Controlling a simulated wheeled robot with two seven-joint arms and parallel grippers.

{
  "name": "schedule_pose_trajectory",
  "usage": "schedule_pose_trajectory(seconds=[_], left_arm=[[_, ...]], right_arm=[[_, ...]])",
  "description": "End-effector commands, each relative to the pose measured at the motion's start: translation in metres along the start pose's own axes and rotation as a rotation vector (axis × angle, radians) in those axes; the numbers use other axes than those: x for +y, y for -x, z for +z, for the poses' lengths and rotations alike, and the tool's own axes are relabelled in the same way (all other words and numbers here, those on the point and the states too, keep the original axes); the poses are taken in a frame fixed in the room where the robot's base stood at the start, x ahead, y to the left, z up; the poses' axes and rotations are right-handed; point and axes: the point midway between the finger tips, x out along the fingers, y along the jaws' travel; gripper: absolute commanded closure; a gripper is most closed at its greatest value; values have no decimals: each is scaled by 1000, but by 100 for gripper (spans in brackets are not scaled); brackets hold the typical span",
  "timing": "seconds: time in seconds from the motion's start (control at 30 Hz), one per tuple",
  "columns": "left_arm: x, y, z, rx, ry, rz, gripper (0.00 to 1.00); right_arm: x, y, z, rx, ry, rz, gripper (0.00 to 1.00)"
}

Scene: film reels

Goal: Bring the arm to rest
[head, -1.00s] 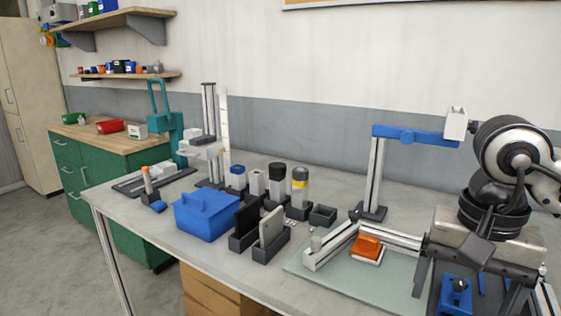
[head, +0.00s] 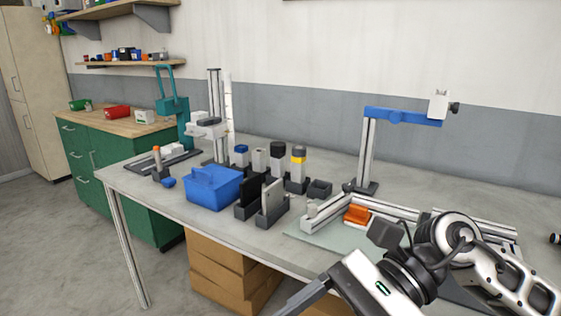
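My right arm (head: 465,250) comes in from the right and hangs over the front right edge of the workbench (head: 150,185). Its white hand (head: 370,288), with a small green light, points down and left at the bottom edge. One dark finger (head: 306,292) shows in front of the bench; the rest of the gripper is cut off by the frame, so its opening cannot be judged. Nothing held is visible. My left arm and gripper are not in view.
An orange block (head: 357,214) lies by an aluminium frame on a glass-like mat (head: 300,232), close behind my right arm. A post with a blue arm (head: 400,116) stands behind. A blue caddy (head: 213,188) and dark holders are to the left. Cardboard boxes (head: 230,262) lie under the bench.

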Motion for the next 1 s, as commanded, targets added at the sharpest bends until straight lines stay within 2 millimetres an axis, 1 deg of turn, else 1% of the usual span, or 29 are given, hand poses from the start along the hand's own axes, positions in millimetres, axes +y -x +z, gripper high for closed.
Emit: schedule_pose_trajectory(seconds=[0.03, 0.07, 0.1, 0.13, 0.17, 0.2, 0.27, 0.3, 0.37, 0.4, 0.47, 0.5, 0.57, 0.6, 0.67, 0.7, 0.8, 0.9, 1.0], left_arm=[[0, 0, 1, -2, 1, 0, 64], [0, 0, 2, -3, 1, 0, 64], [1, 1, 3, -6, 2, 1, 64], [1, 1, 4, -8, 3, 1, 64], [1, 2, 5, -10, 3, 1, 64], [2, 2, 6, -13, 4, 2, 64], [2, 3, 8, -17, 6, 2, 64], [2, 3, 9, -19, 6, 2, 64], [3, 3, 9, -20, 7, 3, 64], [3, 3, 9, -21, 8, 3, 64], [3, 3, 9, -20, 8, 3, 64], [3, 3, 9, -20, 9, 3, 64], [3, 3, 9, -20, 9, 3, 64], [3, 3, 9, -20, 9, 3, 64], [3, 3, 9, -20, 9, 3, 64], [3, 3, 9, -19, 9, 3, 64], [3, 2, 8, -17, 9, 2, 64], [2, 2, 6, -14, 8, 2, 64], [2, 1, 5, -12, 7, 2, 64]], right_arm=[[-5, -14, 15, -195, -138, -45, 15], [-11, -16, 25, -314, -230, -76, 15], [-21, -16, 35, -478, -368, -116, 15], [-29, -13, 40, -601, -476, -143, 15], [-37, -8, 42, -722, -590, -169, 15], [-49, 1, 40, -883, -746, -199, 15], [-64, 17, 24, -1124, -992, -241, 15], [-72, 27, 5, -1285, -1160, -264, 15], [-78, 40, -34, -1527, -1418, -294, 15], [-77, 45, -65, -1685, -1587, -311, 15], [-68, 47, -110, -1892, -1805, -331, 15], [-59, 45, -140, -2021, -1937, -343, 15], [-39, 37, -180, -2202, -2117, -359, 15], [-23, 29, -205, 2185, 2100, 350, 15], [2, 16, -236, 2038, 1951, 318, 15], [18, 7, -253, 1953, 1861, 302, 15], [56, -15, -283, 1787, 1679, 272, 15], [81, -30, -298, 1683, 1561, 253, 15], [94, -38, -305, 1634, 1504, 244, 15]])
